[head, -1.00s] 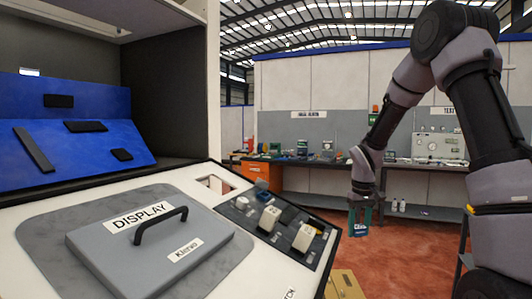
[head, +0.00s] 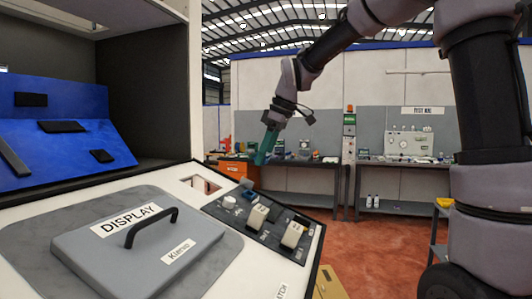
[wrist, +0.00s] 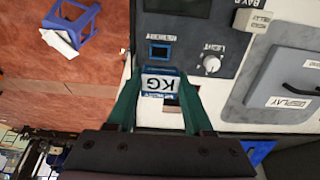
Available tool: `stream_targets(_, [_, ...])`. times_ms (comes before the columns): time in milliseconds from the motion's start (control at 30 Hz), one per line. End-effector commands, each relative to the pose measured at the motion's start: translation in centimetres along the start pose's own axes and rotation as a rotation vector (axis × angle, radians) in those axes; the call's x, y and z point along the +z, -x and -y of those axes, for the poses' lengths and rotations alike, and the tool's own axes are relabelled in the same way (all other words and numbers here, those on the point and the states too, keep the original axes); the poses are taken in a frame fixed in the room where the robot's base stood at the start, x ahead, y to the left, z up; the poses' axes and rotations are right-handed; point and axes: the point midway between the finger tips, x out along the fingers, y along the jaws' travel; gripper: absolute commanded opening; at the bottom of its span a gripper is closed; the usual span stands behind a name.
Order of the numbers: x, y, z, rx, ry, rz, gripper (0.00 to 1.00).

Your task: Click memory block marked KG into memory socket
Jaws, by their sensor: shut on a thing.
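My gripper (wrist: 158,105) is shut on a white-and-blue memory block marked KG (wrist: 159,84), held between its two green fingers. In the wrist view the memory socket (wrist: 160,51), a blue-rimmed dark square beside the MEMORY label, lies just beyond the block, apart from it in the picture. In the head view my gripper (head: 266,147) hangs tilted above the far edge of the console. The socket (head: 247,183) shows there as a small blue piece on the dark panel below the gripper. The held block is hard to make out in the head view.
The LIGHT knob (wrist: 211,64) sits beside the socket. Two pale switches (head: 258,216) stand nearer on the panel. The grey DISPLAY cover (head: 140,245) with its black handle lies to the left. A square opening (head: 200,184) is in the console top.

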Motion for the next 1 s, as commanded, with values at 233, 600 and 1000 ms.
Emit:
stream_targets(233, [0.0, -2.6, 0.1, -0.002, 0.0, 0.001, 0.0])
stream_targets(600, [0.1, -6.3, 0.0, -0.001, -0.001, 0.001, 0.0])
stream_targets(1000, [0.0, -8.9, 0.0, 0.0, -0.001, 0.001, 0.0])
